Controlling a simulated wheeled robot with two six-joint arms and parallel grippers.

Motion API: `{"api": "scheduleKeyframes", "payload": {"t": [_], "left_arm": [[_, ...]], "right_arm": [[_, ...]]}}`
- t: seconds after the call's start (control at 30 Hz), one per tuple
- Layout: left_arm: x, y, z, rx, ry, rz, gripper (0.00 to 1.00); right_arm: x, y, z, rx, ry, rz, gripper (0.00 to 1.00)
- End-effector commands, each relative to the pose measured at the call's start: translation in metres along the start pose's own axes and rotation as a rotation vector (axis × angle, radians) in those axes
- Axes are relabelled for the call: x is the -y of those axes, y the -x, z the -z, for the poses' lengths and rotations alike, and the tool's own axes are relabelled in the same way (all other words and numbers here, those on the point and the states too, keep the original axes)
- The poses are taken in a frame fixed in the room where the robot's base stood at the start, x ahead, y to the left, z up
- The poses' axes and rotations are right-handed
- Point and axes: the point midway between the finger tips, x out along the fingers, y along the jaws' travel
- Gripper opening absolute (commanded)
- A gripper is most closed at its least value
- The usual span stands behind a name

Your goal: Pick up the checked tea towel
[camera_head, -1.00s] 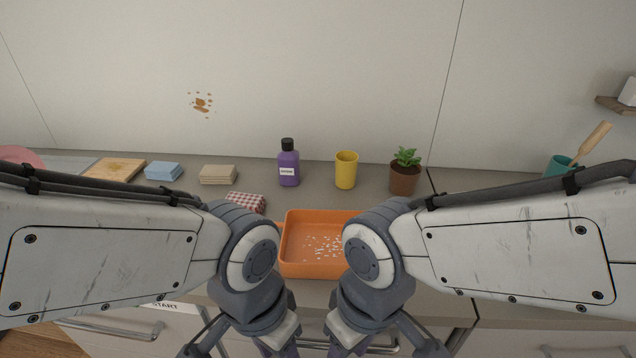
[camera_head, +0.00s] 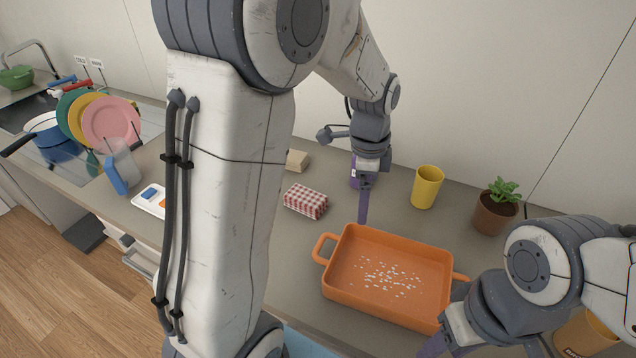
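The checked tea towel (camera_head: 305,201) lies folded on the counter as a small red-and-white block, left of the orange tray. My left gripper (camera_head: 364,205) points down to the right of the towel, by the tray's back left corner, apart from the towel. Its fingers are seen edge-on, so I cannot tell whether it is open. My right gripper (camera_head: 446,343) is low at the front right of the tray, partly cut off by the frame edge. Its opening is unclear.
The orange tray (camera_head: 345,287) holds white bits. A yellow cup (camera_head: 427,187) and potted plant (camera_head: 495,207) stand behind. A beige folded cloth (camera_head: 297,160) lies behind the towel. Plates (camera_head: 110,122) stand far left.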

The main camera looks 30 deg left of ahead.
Motion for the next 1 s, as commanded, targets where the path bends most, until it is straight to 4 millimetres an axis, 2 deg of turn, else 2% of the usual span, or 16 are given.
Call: {"api": "scheduleKeyframes", "payload": {"t": [0.03,0.1,0.2,0.33,0.47,0.7,0.87,1.0], "left_arm": [[0.029,0.000,-0.024,0.008,-0.047,-0.005,1.00],[0.059,-0.005,-0.055,0.015,-0.137,-0.007,1.00],[0.088,-0.013,-0.095,0.023,-0.240,-0.012,1.00],[0.107,-0.021,-0.130,0.028,-0.328,-0.015,1.00],[0.113,-0.032,-0.143,0.029,-0.362,-0.019,1.00],[0.112,-0.068,-0.145,0.029,-0.365,-0.020,1.00],[0.111,-0.079,-0.146,0.029,-0.364,-0.018,1.00],[0.110,-0.095,-0.151,0.028,-0.364,-0.022,1.00]], "right_arm": [[0.001,0.009,0.000,0.000,0.000,0.000,0.50],[0.001,0.014,0.001,0.000,0.000,0.000,0.50],[0.001,0.019,0.001,0.000,0.000,0.000,0.50],[0.002,0.022,0.001,0.000,0.000,0.000,0.50],[0.002,0.025,0.001,0.000,0.000,0.000,0.50],[0.002,0.031,0.002,0.000,0.000,0.000,0.50],[0.002,0.034,0.002,0.000,0.000,0.000,0.50],[0.003,0.044,0.002,0.000,-0.001,0.000,0.50]]}}
